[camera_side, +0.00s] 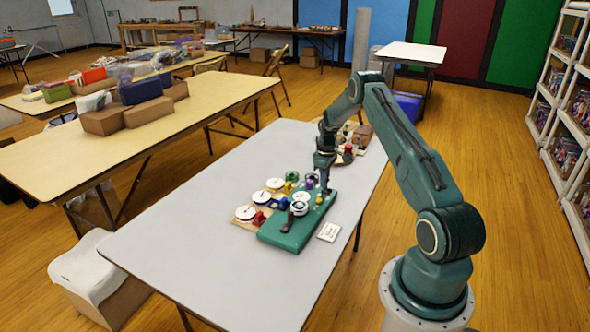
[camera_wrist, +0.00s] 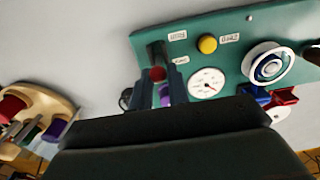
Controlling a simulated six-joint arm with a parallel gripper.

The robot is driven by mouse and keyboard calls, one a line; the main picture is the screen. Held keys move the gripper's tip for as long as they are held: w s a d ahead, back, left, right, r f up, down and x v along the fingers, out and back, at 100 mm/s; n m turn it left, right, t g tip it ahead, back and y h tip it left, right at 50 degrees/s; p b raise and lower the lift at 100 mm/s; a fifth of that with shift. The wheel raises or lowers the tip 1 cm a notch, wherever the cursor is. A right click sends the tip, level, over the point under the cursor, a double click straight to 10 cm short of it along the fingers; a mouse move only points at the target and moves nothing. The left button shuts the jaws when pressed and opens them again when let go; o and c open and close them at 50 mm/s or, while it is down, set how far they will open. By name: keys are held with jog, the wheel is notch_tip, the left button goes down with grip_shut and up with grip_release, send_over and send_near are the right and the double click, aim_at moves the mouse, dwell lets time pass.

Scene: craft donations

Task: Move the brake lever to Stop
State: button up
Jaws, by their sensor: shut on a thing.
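The green control panel (camera_side: 280,237) lies on the grey table, and it also shows in the wrist view (camera_wrist: 218,63). My gripper (camera_side: 324,180) is down at the panel's far end. In the wrist view, my gripper (camera_wrist: 161,80) has its fingers on either side of a dark lever with a red end (camera_wrist: 157,73), apparently the brake lever, and is shut on it. The lever stands beside small white labels (camera_wrist: 178,35) that are too blurred to read surely. Its exact position relative to Stop cannot be told. The fingers hide its lower part.
Close by on the panel are a yellow button (camera_wrist: 207,44), a round gauge (camera_wrist: 207,83) and a white wheel (camera_wrist: 268,63). A dark handle (camera_side: 287,222) stands at the near end. White-topped spools (camera_side: 245,213) sit left of the panel. A white card (camera_side: 328,232) lies right.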

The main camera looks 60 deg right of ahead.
aim_at(316, 189)
jog(key=shift+w+f, duration=0.15)
jog(key=shift+w, duration=0.65)
grip_shut()
jog(key=shift+w+f, duration=0.25)
jog(key=shift+w, duration=0.55)
grip_release()
jog(key=shift+o, duration=1.4)
notch_tip(316, 189, up, 8)
jog(key=shift+f, duration=0.25)
